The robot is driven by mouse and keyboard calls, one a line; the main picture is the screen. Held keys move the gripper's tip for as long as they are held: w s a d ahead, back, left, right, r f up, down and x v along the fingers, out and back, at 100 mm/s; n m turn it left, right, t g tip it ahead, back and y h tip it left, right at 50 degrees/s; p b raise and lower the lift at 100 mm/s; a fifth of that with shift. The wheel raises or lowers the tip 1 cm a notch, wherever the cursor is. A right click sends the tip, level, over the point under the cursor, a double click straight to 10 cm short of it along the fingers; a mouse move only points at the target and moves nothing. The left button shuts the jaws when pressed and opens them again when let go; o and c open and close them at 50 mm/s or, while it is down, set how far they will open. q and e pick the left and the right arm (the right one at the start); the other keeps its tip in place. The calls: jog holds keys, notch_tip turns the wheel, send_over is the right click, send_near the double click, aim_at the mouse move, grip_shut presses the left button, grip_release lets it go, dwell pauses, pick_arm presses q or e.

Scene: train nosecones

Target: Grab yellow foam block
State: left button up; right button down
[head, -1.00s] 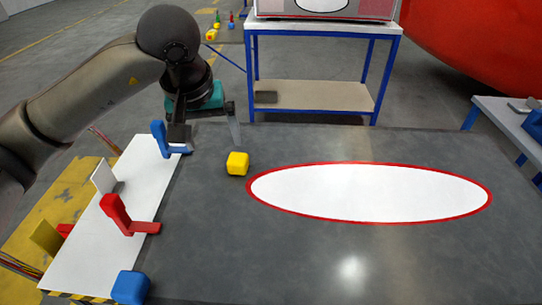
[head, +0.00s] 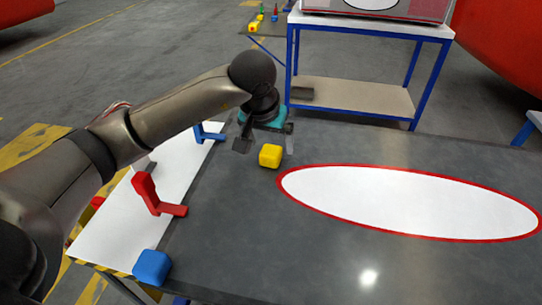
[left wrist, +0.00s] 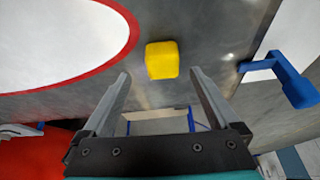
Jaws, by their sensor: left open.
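The yellow foam block (head: 270,156) sits on the dark grey table, left of the red-rimmed white oval. In the left wrist view the yellow block (left wrist: 162,60) lies beyond the fingertips, about midway between them sideways. My left gripper (head: 264,149) is open and empty, just behind the block in the head view. Its two fingers show apart in the left wrist view (left wrist: 160,75). I cannot tell its exact height above the table. My right gripper is not in view.
A blue block (head: 152,267) sits at the table's front left. A red L-shaped piece (head: 152,195) and a blue L-shaped piece (head: 208,134) stand on the white strip at left. The white oval (head: 400,200) is bare. A blue-framed shelf table (head: 350,97) stands behind.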

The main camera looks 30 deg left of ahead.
aim_at(271, 149)
pick_arm(q)
jog(key=x, duration=0.5)
jog(key=shift+a+r, duration=0.1)
jog(key=shift+a, duration=0.1)
jog(key=c, duration=1.4)
jog(key=shift+r, duration=0.1)
